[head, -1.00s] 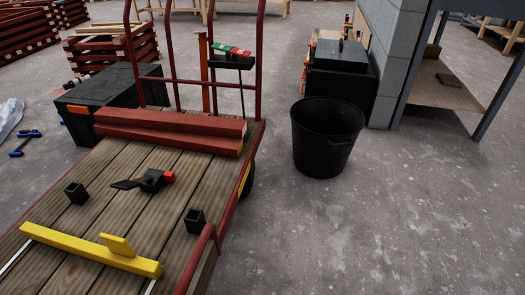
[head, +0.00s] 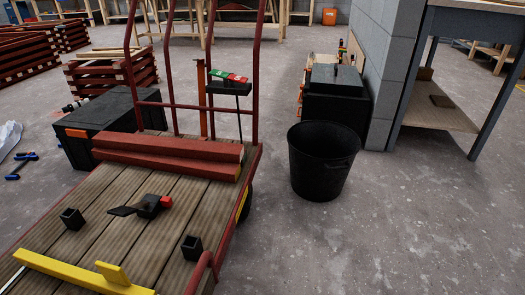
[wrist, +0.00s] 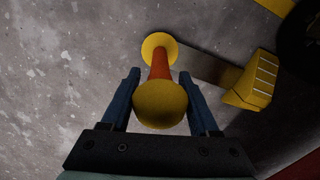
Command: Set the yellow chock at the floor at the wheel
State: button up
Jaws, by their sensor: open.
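In the wrist view, a yellow wedge-shaped chock (wrist: 252,82) with ridges lies on the grey floor. A flat bar (wrist: 205,69) runs from it to a yellow disc (wrist: 158,41), where a red post (wrist: 160,66) with a yellow knob (wrist: 160,104) rises towards the camera. My gripper (wrist: 165,80) is open, with one blue finger on each side of the knob and post. A dark round shape, probably the wheel (wrist: 302,45), is at the right edge beside the chock. In the head view, a wheel (head: 244,205) shows partly under the cart's right edge; chock and gripper are not seen there.
The plank-decked cart (head: 120,235) carries red battens (head: 170,154), a yellow batten (head: 70,272) and small black blocks. A black bin (head: 320,165) stands right of it. The floor (head: 400,230) at right is clear.

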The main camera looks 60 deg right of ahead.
notch_tip(320, 180, up, 11)
jog(key=p, duration=0.7)
